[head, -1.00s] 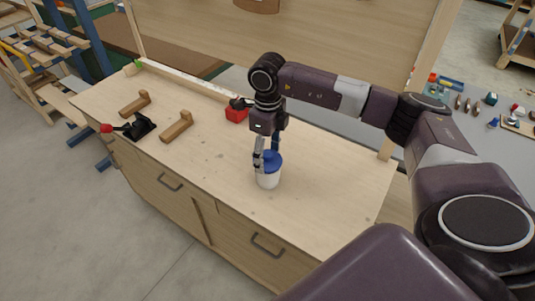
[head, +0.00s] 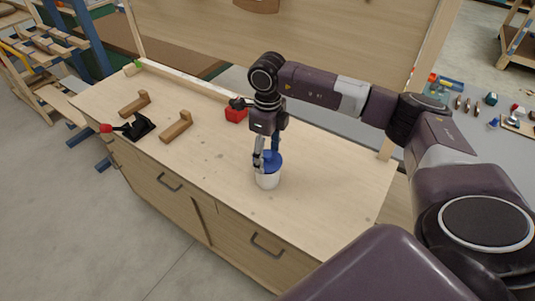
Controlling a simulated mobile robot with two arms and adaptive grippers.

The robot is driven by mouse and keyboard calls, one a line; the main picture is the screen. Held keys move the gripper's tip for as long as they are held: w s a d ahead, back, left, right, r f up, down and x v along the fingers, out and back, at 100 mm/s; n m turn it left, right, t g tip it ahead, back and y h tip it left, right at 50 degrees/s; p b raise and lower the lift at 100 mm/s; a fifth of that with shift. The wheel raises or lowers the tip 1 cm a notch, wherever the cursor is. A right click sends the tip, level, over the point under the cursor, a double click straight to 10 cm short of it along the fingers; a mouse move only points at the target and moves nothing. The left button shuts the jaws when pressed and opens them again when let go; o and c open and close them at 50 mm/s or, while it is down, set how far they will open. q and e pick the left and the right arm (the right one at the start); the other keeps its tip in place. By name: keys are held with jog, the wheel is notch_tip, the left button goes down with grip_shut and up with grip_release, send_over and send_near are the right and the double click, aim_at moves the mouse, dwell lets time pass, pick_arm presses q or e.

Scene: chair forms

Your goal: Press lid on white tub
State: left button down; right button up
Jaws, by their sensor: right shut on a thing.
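The white tub (head: 267,181) stands upright on the wooden workbench, right of its middle. The blue lid (head: 273,160) is at the top of the tub; whether it is fully seated cannot be told. My right gripper (head: 265,162) points down from above and is shut on the blue lid, its fingers at the lid's left and back. The fingers hide part of the lid. My left gripper is not in view.
On the bench (head: 215,165) are two wooden handle-shaped blocks (head: 176,127), a black clamp with a red knob (head: 130,127) and a red block (head: 236,115) behind my gripper. The bench front around the tub is clear.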

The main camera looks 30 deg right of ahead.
jog(key=shift+f+b, duration=0.4)
jog(key=shift+b, duration=0.1)
dwell(0.8)
jog(key=o, duration=1)
jog(key=shift+o, duration=0.2)
jog(key=o, duration=0.5)
jog(key=shift+c, duration=0.2)
jog(key=shift+r, duration=0.1)
jog(key=shift+r+p, duration=2.1)
jog(key=shift+r, duration=1.4)
